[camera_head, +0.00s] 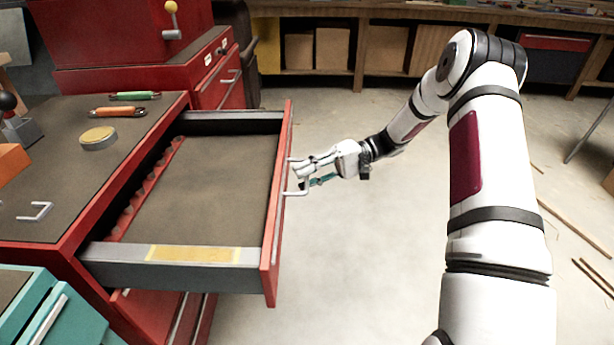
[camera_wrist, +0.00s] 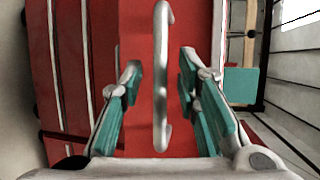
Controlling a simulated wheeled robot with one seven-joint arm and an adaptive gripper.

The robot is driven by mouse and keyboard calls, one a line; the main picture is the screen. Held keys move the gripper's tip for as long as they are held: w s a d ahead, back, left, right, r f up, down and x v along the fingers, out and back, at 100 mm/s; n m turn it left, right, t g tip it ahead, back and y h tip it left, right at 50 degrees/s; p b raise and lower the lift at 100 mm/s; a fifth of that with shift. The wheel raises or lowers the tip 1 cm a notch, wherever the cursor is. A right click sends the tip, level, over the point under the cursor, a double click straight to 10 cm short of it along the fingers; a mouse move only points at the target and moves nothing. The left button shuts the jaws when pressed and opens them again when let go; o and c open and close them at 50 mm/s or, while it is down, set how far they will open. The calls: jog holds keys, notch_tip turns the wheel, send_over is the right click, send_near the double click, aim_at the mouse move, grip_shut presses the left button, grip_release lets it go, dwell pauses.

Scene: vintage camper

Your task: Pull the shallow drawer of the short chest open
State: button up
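The short chest (camera_head: 65,228) is red with a dark grey top, at the left of the head view. Its shallow drawer (camera_head: 215,190) stands well pulled out to the right, with a red front and an empty grey floor. A pale bar handle (camera_head: 303,187) is on the drawer front; it also shows in the wrist view (camera_wrist: 160,88). My gripper (camera_head: 300,172) is at the handle, outside the drawer front. In the wrist view its teal-padded fingers are apart, one on each side of the handle, with a visible gap on both sides.
A taller red cabinet (camera_head: 130,60) stands behind. A teal box (camera_head: 50,310) is at the lower left. The floor (camera_head: 370,240) right of the drawer is clear.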

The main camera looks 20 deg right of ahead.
jog(key=d+r, duration=0.2)
jog(key=d, duration=0.9)
jog(key=shift+w+d, duration=0.25)
jog(key=shift+w, duration=0.05)
jog(key=shift+r, duration=0.1)
